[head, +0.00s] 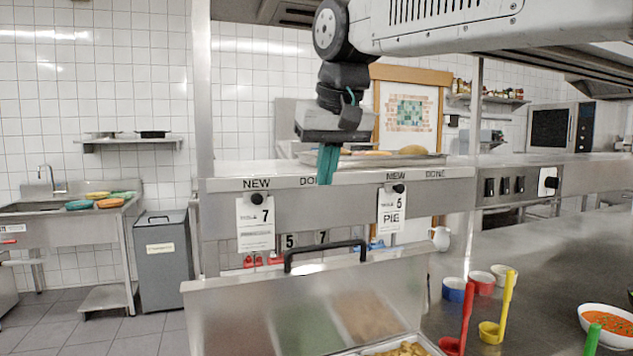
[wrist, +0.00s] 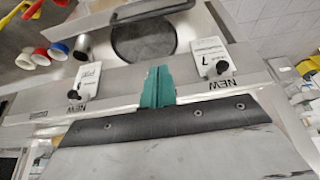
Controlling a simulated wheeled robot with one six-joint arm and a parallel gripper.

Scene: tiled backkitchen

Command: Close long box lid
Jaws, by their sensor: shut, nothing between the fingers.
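The long box lid (head: 270,312) is a steel panel standing raised in the head view, with a black bar handle (head: 326,251) along its top edge. Part of the box (head: 432,345) shows at the bottom edge, with yellowish food inside; the rest is cut off. My gripper (head: 327,180) has teal fingers pointing down, shut and empty. It is above the handle in the picture, apart from it, in front of the shelf rail. In the wrist view the shut fingers (wrist: 157,72) lie over the rail between two paper tickets.
The steel rail (head: 350,205) with hanging tickets crosses behind the lid. To the right, the counter (head: 540,255) holds small cups, a red ladle (head: 463,318), a yellow ladle (head: 497,328) and a bowl of red food (head: 607,325). A grey bin (head: 168,262) stands at left.

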